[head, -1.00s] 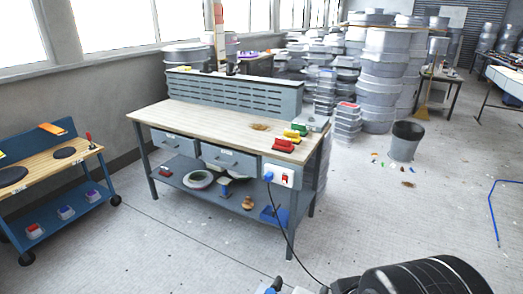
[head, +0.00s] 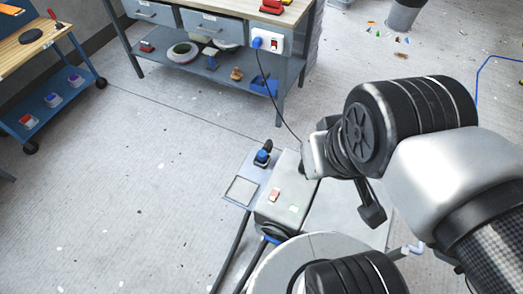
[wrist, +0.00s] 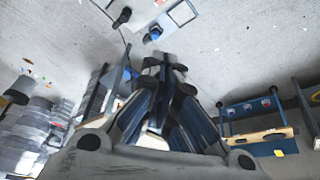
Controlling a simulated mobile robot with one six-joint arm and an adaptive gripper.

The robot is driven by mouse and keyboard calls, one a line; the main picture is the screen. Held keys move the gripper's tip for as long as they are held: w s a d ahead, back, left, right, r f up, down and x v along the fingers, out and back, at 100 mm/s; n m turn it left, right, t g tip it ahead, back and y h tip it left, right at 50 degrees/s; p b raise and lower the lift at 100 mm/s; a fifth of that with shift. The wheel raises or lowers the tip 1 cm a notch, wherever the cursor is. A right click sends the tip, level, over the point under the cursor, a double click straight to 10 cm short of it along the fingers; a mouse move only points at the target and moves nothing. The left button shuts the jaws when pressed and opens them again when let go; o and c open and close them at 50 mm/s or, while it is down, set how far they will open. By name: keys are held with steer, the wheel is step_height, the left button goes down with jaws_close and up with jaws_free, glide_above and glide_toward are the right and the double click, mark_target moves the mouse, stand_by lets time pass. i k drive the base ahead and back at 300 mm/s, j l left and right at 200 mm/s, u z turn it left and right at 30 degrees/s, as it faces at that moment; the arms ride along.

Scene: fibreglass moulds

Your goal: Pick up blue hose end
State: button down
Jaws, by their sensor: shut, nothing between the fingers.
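A thin blue hose (head: 487,64) lies on the floor at the right edge of the head view. It bends there, and its lower part runs behind my arm, so its end is hidden. I cannot make out the hose in the wrist view. My gripper (wrist: 166,66) is shut and empty in the wrist view, with its dark fingers together near the middle. It is apart from the hose.
A workbench (head: 185,35) stands at the back, with a blue plug (head: 257,43) and black cable on its socket. A blue trolley (head: 65,92) is at the left. A grey bin (head: 403,14) stands at the back right. The floor at left is clear.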

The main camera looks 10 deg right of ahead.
mark_target(262, 155)
steer(key=k, duration=0.4)
steer(key=k+z, duration=0.1)
steer(key=z, duration=0.8)
steer(key=k+l+z, duration=0.1)
steer(key=z, duration=0.35)
steer(key=i+j+z, duration=0.2)
steer(key=j, duration=1.15)
steer(key=j+z, duration=0.2)
steer(key=j, duration=1.2)
